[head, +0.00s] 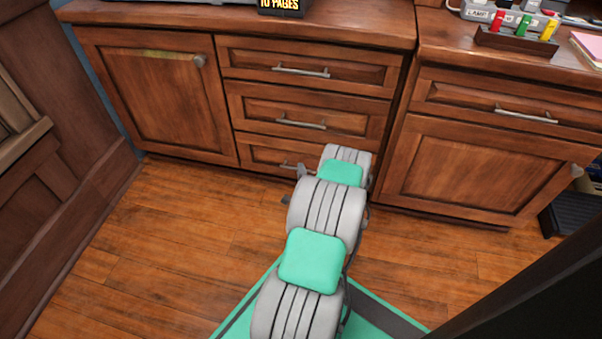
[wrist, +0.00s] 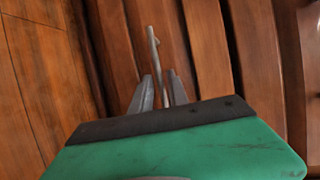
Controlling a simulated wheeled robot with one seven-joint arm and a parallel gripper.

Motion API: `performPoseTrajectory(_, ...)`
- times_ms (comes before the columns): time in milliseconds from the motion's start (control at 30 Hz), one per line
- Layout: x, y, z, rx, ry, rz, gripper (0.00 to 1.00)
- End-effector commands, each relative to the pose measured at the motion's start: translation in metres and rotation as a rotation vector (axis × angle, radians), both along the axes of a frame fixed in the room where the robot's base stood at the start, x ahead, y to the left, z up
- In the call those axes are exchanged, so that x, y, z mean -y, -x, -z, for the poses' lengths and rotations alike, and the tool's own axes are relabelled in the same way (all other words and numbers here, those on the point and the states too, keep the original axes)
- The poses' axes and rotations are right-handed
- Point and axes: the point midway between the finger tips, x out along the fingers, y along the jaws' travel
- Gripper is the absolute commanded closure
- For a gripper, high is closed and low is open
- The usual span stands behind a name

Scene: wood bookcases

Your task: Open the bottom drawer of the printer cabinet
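The wood cabinet (head: 155,97) has a door on its left and a stack of three drawers beside it. The bottom drawer (head: 257,157) is low in that stack and looks shut; my arm hides its right part. Its metal bar handle (head: 289,165) is partly hidden by my arm. In the wrist view the handle (wrist: 153,45) runs upright. My gripper (wrist: 160,76) is open, with its two fingers apart and the near end of the handle between them. I cannot tell whether either finger touches the bar.
The middle drawer (head: 330,119) and top drawer (head: 345,74) are shut above. A second cabinet (head: 470,170) stands to the right. A dark panelled piece (head: 60,130) is at the left. The wood floor (head: 160,240) in front is clear.

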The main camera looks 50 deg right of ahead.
Motion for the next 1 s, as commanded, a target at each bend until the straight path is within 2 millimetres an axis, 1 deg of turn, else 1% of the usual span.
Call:
performPoseTrajectory(33, -0.0001, -0.0001, 0.0, 0.0, 0.0, 0.0, 0.85)
performPoseTrajectory(200, -0.0001, -0.0001, 0.0, 0.0, 0.0, 0.0, 0.99)
performPoseTrajectory(233, -0.0001, -0.0001, 0.0, 0.0, 0.0, 0.0, 1.0)
performPoseTrajectory(1000, -0.0002, 0.0003, 0.0002, -0.001, -0.001, 0.0, 1.0)
